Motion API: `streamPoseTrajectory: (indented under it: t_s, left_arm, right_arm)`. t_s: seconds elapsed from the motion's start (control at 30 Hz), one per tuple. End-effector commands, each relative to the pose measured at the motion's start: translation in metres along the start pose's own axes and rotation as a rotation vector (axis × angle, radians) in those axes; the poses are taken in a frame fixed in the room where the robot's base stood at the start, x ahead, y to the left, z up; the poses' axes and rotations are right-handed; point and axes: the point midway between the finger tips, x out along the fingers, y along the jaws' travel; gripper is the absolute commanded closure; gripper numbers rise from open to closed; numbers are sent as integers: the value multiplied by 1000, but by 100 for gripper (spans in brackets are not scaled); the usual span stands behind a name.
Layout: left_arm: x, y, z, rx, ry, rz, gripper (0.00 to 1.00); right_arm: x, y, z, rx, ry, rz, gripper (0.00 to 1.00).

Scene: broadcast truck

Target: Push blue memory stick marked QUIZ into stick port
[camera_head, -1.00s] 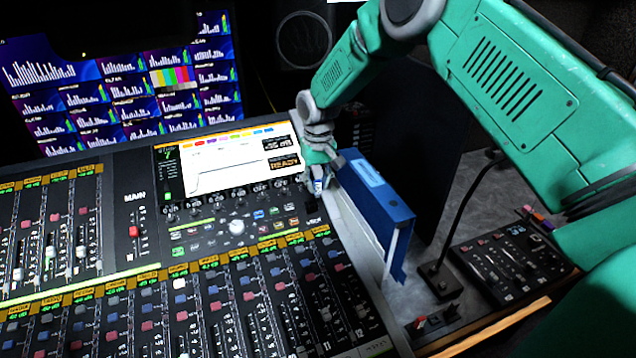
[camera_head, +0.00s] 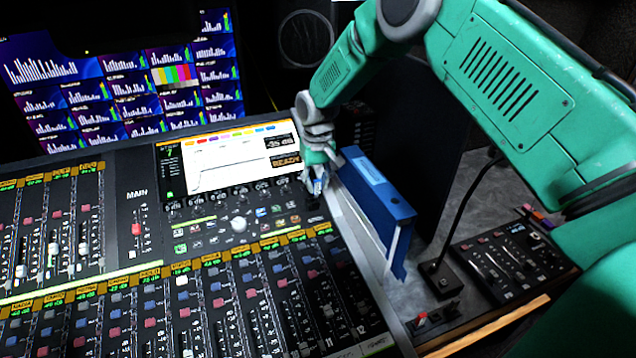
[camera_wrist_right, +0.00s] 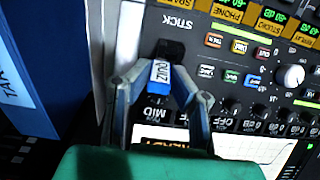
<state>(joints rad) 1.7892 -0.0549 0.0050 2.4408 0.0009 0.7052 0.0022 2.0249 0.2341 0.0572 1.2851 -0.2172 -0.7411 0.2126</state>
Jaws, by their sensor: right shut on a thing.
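The blue memory stick (camera_wrist_right: 158,86) has a white label reading QUIZ. My right gripper (camera_wrist_right: 161,72) is shut on it, with one finger on each side. The dark stick port (camera_wrist_right: 171,48) lies at the stick's far end, beside the word STICK on the console. The stick's end meets the port's dark area, but I cannot tell how deep it sits. In the head view my right gripper (camera_head: 317,183) is at the mixing console's right edge, below the lit screen. The stick is only a small blue patch there (camera_head: 319,186). My left gripper is not in view.
A blue binder (camera_head: 378,200) stands close to the right of my right gripper. The mixing console (camera_head: 120,250) with faders and knobs fills the left and front. A small control panel (camera_head: 510,262) and a gooseneck base (camera_head: 440,280) are at the right.

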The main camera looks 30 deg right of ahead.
Motion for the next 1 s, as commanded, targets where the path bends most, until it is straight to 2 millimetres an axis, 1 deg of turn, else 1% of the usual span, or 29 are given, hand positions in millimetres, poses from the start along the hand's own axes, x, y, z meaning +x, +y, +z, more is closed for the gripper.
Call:
streamPoseTrajectory:
  t_s: [0.07, 0.57, 1.0]
  left_arm:
    - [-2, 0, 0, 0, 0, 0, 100]
    - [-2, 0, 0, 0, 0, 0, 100]
    - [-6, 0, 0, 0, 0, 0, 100]
  right_arm:
    - [-3, 0, 0, 0, 0, 0, 100]
    - [-1, 2, 0, 0, 0, -1, 100]
    - [-2, -8, 2, -1, 5, 55, 100]
